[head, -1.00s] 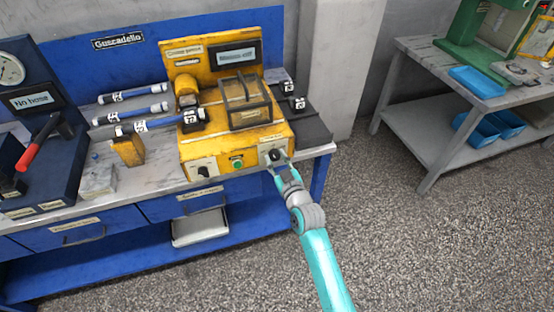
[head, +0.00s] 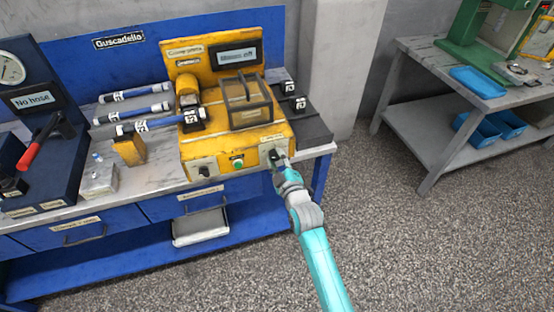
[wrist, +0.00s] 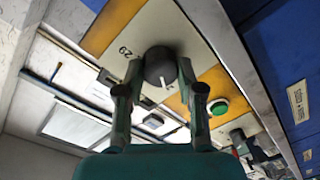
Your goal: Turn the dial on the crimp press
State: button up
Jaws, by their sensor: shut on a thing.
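The yellow crimp press (head: 232,146) stands on the blue workbench, with a small display at its back top. Its black dial (wrist: 160,66) sits on a pale plate with number marks and has a white pointer line, seen in the wrist view. My gripper (head: 278,157) is at the right end of the press front. In the wrist view my gripper (wrist: 158,84) has its two fingers on either side of the dial, shut on it. In the head view the gripper mostly hides this dial. A second dark knob (head: 204,170) is at the left of the press front.
A green button (head: 238,163) sits between the two knobs, and also shows in the wrist view (wrist: 218,107). Hoses (head: 160,121) and a yellow block (head: 130,151) lie to the left. The floor in front is clear.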

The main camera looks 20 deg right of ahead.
dwell(0.4)
jog(key=o, duration=1.1)
jog(key=shift+o, duration=0.2)
jog(key=shift+s, duration=0.1)
jog(key=s, duration=1.1)
jog(key=shift+s+d+r, duration=0.15)
jog(key=shift+s+r, duration=0.1)
jog(key=shift+s, duration=0.15)
